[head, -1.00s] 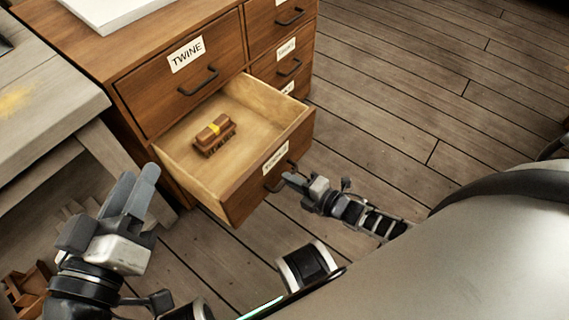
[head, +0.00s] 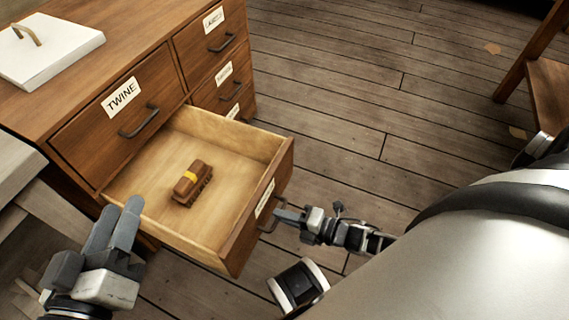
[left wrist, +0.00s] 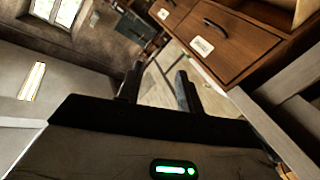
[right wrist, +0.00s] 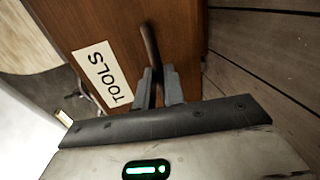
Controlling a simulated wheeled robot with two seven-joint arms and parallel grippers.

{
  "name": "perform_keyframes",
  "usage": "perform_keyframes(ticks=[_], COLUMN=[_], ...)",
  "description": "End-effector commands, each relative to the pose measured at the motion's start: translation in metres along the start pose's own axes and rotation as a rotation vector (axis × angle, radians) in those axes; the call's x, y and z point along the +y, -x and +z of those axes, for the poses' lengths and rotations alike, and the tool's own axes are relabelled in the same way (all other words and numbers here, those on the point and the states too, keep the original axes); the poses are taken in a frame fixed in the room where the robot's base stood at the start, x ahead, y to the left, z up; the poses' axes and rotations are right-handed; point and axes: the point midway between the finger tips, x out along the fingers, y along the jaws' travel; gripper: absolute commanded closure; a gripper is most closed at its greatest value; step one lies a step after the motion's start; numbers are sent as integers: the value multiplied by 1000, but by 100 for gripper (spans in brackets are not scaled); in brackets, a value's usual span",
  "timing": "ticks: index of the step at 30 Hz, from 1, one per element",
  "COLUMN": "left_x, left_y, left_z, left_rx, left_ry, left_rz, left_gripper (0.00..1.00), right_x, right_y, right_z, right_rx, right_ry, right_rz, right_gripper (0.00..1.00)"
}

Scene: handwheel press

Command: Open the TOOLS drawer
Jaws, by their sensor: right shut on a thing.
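The TOOLS drawer (head: 232,232) stands pulled out of the wooden cabinet, below the TWINE drawer. A brown brush-like block with a yellow band (head: 191,184) lies inside it. Its front with the TOOLS label (right wrist: 103,74) fills much of the right wrist view. My right gripper (head: 279,216) is at the drawer front, shut on its dark handle (right wrist: 150,45). My left gripper (head: 124,215) is apart from the drawer, near its left side. Its two fingers are spaced apart with nothing between them in the left wrist view (left wrist: 158,88).
The TWINE drawer (head: 112,118) and the other drawers in the right column (head: 208,42) are closed. A white slab with a handle (head: 50,55) lies on the cabinet top. A pale bench (head: 15,190) stands at the left.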

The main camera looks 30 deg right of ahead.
Motion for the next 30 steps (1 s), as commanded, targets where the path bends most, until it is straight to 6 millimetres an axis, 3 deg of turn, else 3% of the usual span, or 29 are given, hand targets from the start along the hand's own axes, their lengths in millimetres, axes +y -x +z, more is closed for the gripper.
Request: perform_keyframes(ticks=[1,3,4,13,17,23,30], left_x=[0,0,0,0,1,0,-7], left_y=[0,0,0,0,1,2,4], left_z=[0,0,0,0,-3,-6,5], left_rx=[-1,-1,-1,-1,-3,-24,-78], left_ry=[0,0,0,0,-11,-54,-99], left_rz=[0,0,0,0,-5,-29,-67], left_gripper=[64,64,64,64,64,64,64], right_x=[0,0,0,0,1,2,2], right_y=[1,1,0,1,13,56,113], right_z=[2,2,2,1,1,0,0], right_rx=[-3,-3,-3,-2,-2,-2,-2], right_ry=[2,2,2,1,0,-1,0], right_rz=[-2,-2,-2,-1,-3,-7,-5], right_gripper=[100,73,68,68,68,68,68])
